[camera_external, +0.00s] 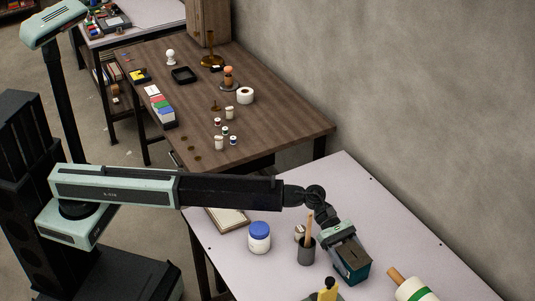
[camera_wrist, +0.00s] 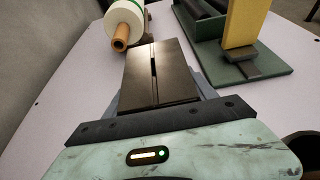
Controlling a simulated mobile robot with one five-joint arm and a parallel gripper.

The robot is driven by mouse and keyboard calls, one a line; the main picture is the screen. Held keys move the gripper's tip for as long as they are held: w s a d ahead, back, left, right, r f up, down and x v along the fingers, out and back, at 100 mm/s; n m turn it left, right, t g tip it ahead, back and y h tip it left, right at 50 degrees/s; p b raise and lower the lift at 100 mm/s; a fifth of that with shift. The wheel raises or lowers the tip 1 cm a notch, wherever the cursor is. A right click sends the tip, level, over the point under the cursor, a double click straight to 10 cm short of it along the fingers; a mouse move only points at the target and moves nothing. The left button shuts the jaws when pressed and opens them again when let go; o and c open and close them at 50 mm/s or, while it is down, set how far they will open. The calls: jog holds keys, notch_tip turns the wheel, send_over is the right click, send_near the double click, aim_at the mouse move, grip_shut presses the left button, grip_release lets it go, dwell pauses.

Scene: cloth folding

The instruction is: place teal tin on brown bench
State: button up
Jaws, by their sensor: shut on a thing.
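The teal tin (camera_external: 355,272) is a small box with teal sides and a dark top, over the pale table at the lower right of the external view. In the wrist view its dark slotted top (camera_wrist: 153,72) fills the middle, and its teal sides are hidden. My gripper (camera_external: 345,246) is shut on the tin from above, with a grey finger on each side of it in the wrist view (camera_wrist: 158,92). I cannot tell whether the tin touches the table. The brown bench (camera_external: 285,120) stands farther back, behind my arm.
A dark cup with a wooden handle (camera_external: 306,252) and a blue-lidded jar (camera_external: 259,238) stand left of the tin. A white-and-green roll (camera_external: 415,289) lies to its right. Small items crowd the bench's middle and left; its right end is clear.

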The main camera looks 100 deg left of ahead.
jog(key=shift+f, duration=0.1)
jog(key=o, duration=1.7)
jog(key=shift+r, duration=0.2)
jog(key=shift+s+a+r+p, duration=0.15)
jog(key=shift+s+r+p, duration=0.05)
jog(key=shift+r+p, duration=0.1)
jog(key=p+v, duration=0.4)
jog(key=v, duration=0.7)
jog(key=shift+s+a, duration=0.1)
jog(key=shift+s, duration=0.05)
jog(key=o, duration=0.3)
